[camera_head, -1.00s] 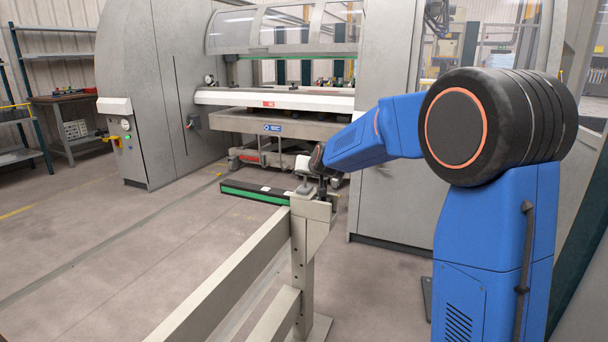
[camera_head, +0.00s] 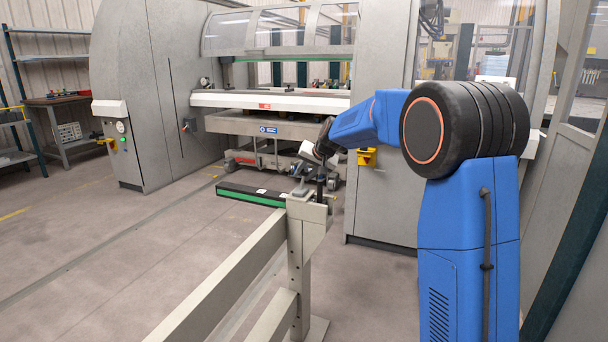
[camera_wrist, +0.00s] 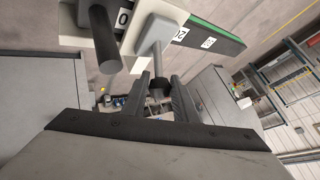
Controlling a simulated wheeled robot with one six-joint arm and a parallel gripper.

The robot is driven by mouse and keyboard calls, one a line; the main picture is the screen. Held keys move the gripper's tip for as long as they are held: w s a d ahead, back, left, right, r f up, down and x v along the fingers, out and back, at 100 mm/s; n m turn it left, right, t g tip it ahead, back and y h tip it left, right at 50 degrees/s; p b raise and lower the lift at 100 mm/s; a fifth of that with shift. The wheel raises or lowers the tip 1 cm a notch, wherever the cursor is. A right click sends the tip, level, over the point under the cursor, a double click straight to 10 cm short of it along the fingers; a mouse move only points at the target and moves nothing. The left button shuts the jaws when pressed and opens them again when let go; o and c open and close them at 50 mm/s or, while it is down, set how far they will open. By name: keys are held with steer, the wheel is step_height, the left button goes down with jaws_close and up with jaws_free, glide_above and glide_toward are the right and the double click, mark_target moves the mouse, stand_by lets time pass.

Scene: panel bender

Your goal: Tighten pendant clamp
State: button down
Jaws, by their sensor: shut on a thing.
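The pendant clamp's grey lever (camera_wrist: 152,52) shows in the wrist view, with a dark knob at its end. My gripper (camera_wrist: 160,88) is shut around that knob end, one dark finger on each side. In the head view my gripper (camera_head: 312,166) is small and partly hidden, above the top of the beige post (camera_head: 306,212). A dark upright rod (camera_head: 320,187) stands at the post top; a thick dark rod also shows at the upper left of the wrist view (camera_wrist: 104,42). I cannot clearly make out the pendant.
A beige rail (camera_head: 225,275) runs from the post towards the front. A black and green bar (camera_head: 250,196) with white number labels extends left of the post. The grey panel bender (camera_head: 150,95) stands behind. The floor to the left (camera_head: 100,245) is clear.

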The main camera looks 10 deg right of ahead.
steer(key=c, duration=1.4)
jaws_free()
steer(key=shift+w, duration=0.1)
steer(key=shift+c, duration=0.2)
steer(key=v, duration=1.7)
steer(key=shift+d, duration=0.15)
steer(key=shift+r, duration=0.1)
steer(key=s+a+f+n+g+h, duration=0.1)
steer(key=s+f, duration=0.2)
steer(key=s, duration=1)
steer(key=s+a+f+n+g, duration=0.1)
steer(key=s+f, duration=0.2)
steer(key=s, duration=1)
steer(key=s+d+f+n+h, duration=0.1)
steer(key=s+f, duration=0.6)
steer(key=s, duration=0.4)
steer(key=s+d+f+n+g, duration=0.1)
steer(key=s+f, duration=0.6)
steer(key=s, duration=0.5)
steer(key=shift+d+g+h, duration=0.15)
steer(key=shift+g+h, duration=0.15)
steer(key=shift+h, duration=0.1)
